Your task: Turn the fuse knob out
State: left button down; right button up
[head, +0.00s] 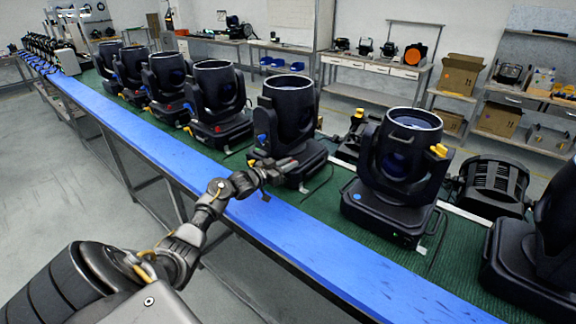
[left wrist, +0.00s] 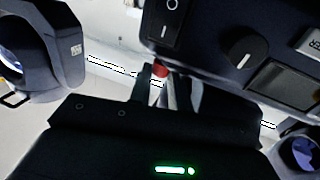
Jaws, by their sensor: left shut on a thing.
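My left gripper (head: 283,168) is at the front of the base of a black moving-head light (head: 288,112) on the bench. In the left wrist view the fingers (left wrist: 168,92) are shut on a small piece with a red end (left wrist: 160,70), just below the light's panel edge. It appears to be the fuse knob; the fingers hide most of it, so its turn cannot be told. The panel (left wrist: 205,55) carries a rocker switch (left wrist: 172,18), a black round knob with a white line (left wrist: 244,54) and a small display (left wrist: 283,83). My right gripper is not in view.
Several similar lights stand in a row along the green mat (head: 330,190), with another light (head: 402,160) close on the right. The blue bench edge (head: 300,238) runs in front and is bare. Shelves and cardboard boxes (head: 462,73) are at the back.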

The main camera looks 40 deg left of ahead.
pick_arm(q)
jog(key=c, duration=1.3)
grip_release()
jog(key=shift+s+a+b, duration=0.35)
jog(key=shift+s+b, duration=0.15)
jog(key=shift+s, duration=1.25)
jog(key=shift+s+a+b, duration=0.3)
jog(key=shift+s+b, duration=0.2)
jog(key=shift+s, duration=1.3)
jog(key=shift+s+a+b, duration=0.35)
jog(key=shift+s+b, duration=0.15)
jog(key=shift+s, duration=1.25)
